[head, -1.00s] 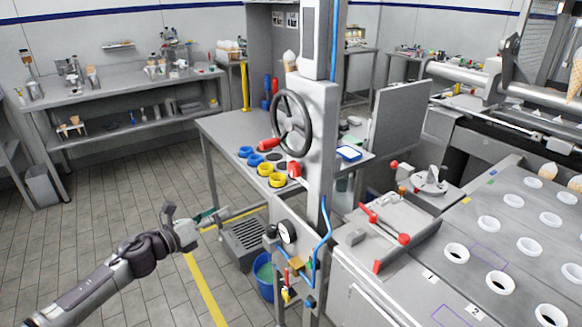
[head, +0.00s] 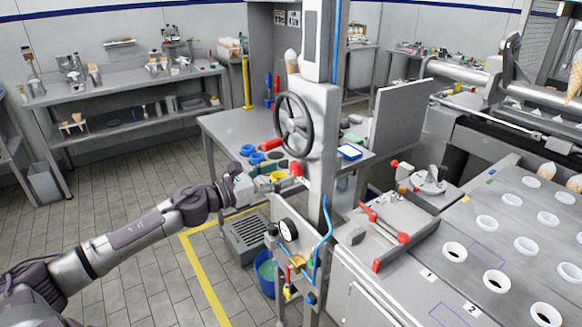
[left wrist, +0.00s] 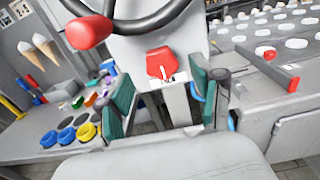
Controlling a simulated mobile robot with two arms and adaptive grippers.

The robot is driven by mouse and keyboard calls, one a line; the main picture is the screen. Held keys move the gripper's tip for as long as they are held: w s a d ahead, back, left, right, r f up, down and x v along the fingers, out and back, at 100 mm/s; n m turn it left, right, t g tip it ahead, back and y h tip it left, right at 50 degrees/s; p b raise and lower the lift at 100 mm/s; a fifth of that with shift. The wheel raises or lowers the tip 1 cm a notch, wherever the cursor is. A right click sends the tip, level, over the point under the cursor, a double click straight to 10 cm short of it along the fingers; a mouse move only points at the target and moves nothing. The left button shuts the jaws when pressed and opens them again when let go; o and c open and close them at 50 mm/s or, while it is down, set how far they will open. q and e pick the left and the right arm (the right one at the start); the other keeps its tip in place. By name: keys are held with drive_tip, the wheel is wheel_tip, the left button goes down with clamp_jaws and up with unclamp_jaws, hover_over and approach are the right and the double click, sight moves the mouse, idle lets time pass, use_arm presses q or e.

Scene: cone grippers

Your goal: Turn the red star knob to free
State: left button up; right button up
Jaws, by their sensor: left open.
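The red star knob (left wrist: 161,63) sits on the grey column below the black handwheel, with a small white label under it. In the head view the knob (head: 297,168) shows small, just right of my left gripper (head: 282,178). In the left wrist view my left gripper (left wrist: 165,95) is open, with green-padded fingers to the left and right of the knob's line. The knob appears beyond the fingertips, and I see no contact. The label's writing is too small to read surely. My right gripper is not in view.
The handwheel (head: 293,125) with its red handle (head: 269,145) is above the knob. Blue and yellow rings (head: 248,151) lie on the bench behind my gripper. A pressure gauge (head: 288,229) and a blue hose (head: 325,245) are below. Open floor lies left.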

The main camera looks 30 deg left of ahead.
sight(293, 169)
use_arm(q)
drive_tip(key=shift+p+x, duration=0.65)
drive_tip(key=shift+x, duration=1.35)
drive_tip(key=shift+c, duration=0.3)
drive_tip(key=c, duration=1)
